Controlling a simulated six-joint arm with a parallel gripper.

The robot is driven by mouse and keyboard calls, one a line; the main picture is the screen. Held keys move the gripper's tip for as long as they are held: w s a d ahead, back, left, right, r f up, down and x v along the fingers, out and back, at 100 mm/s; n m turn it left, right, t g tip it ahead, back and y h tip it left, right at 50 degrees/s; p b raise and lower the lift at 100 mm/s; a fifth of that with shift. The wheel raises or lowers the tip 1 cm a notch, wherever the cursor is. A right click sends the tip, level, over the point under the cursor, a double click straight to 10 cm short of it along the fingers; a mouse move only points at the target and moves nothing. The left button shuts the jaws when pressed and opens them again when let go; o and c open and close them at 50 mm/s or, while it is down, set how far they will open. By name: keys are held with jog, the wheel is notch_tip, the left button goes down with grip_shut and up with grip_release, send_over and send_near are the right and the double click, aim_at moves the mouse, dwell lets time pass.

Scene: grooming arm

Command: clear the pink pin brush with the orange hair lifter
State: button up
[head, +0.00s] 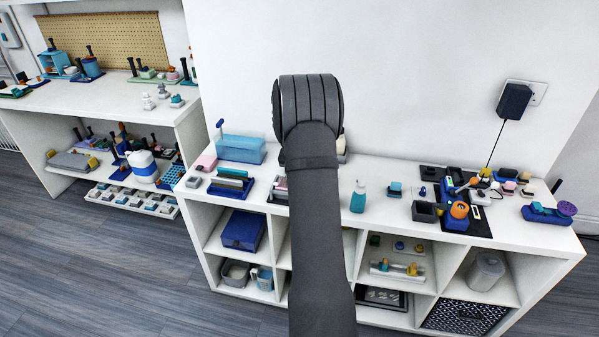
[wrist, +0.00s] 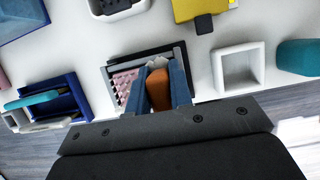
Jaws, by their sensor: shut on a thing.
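The pink pin brush (wrist: 125,85) lies in a dark tray with a grey rim, just left of my gripper in the wrist view. Its pink pinned face points up, and its right part is hidden by a finger. My gripper (wrist: 160,76) is shut on the orange hair lifter (wrist: 159,92), which shows between the two blue-grey fingers. The lifter's working edge is hidden, and I cannot tell whether it touches the brush.
A white square dish (wrist: 222,69) stands right of the gripper, with a teal object (wrist: 300,57) beyond. A blue tray (wrist: 68,96) holding a teal bar lies to the left. A yellow object (wrist: 190,10) lies above. A teal bottle (head: 358,198) stands on the white shelf top (head: 330,215).

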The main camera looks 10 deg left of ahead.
jog(key=a, duration=0.6)
jog(key=shift+a+f, duration=0.1)
jog(key=shift+a, duration=0.15)
notch_tip(320, 180, up, 8)
dwell(0.5)
